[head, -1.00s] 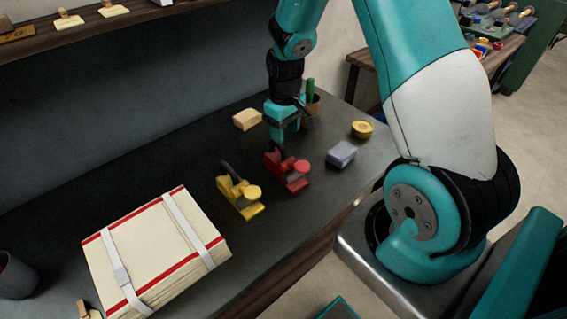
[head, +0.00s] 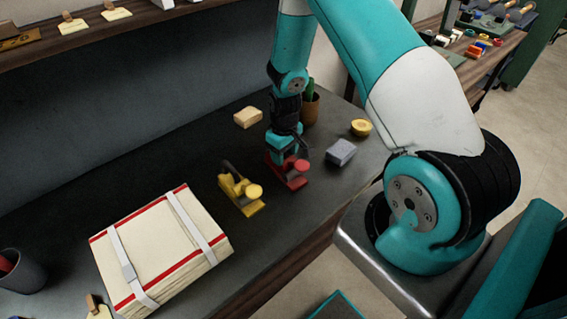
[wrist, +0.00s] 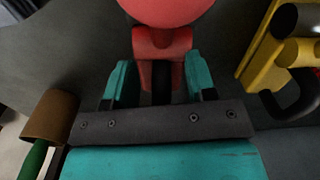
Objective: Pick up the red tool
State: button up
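The red tool (head: 289,176) is a small hand plane with a round red knob, standing on the dark worktop. My gripper (head: 283,155) points down at its rear part in the head view. In the wrist view the red tool (wrist: 165,42) runs between the two teal fingers of my gripper (wrist: 151,82). The fingers stand on either side of its narrow dark part, with small gaps visible. The gripper is open. The rear of the tool is hidden by the gripper.
A similar yellow tool (head: 240,192) stands just left of the red one. A grey block (head: 341,152), a yellow round item (head: 361,128), a tan block (head: 247,117) and a potted plant (head: 310,106) are close by. A strapped cloth stack (head: 160,250) lies front left.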

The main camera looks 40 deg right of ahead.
grip_shut()
dwell(1.3)
